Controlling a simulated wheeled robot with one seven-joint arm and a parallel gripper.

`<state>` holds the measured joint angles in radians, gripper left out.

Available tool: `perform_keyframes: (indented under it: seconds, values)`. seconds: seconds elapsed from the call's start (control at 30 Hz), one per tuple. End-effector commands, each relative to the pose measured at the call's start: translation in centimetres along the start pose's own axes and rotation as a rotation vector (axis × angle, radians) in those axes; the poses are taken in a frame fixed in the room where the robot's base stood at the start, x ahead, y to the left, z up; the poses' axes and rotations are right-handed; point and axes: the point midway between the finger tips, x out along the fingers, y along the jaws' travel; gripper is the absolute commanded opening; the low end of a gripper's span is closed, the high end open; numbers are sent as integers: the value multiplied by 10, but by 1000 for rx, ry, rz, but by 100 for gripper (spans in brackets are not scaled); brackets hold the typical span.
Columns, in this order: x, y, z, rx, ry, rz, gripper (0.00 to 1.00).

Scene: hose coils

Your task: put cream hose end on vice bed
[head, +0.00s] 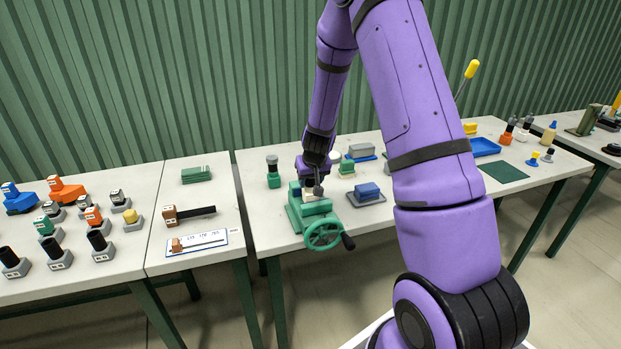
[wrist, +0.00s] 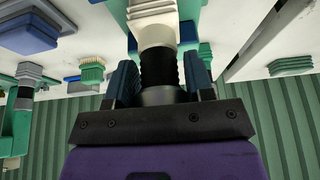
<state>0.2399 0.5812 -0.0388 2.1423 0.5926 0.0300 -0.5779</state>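The cream hose end (wrist: 152,30) has a cream stepped block and a pale collar, with a black ribbed section (wrist: 158,68) behind it. My gripper (wrist: 160,75) has its two dark blue fingers on either side of the black ribbed section, close against it. In the head view my gripper (head: 313,180) is directly above the green vice (head: 306,213), which has a green handwheel (head: 323,235). The cream block (head: 309,193) shows just under my gripper, at the vice bed. Whether it rests fully on the bed is hidden.
Other small blocks (head: 361,152) lie behind. A side table (head: 200,245) with a brown-and-black tool (head: 190,214) is at the left.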

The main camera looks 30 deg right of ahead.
Motion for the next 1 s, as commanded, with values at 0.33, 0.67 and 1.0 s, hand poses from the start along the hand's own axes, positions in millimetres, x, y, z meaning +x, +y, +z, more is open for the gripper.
perform_keyframes:
  seconds: [0.33, 0.67, 1.0]
  values:
    - [0, 0, 0, 0, 0, 0, 72]
    - [-31, 0, -2, 0, 2, 0, 72]
    - [-92, -1, -2, -1, 4, 0, 72]
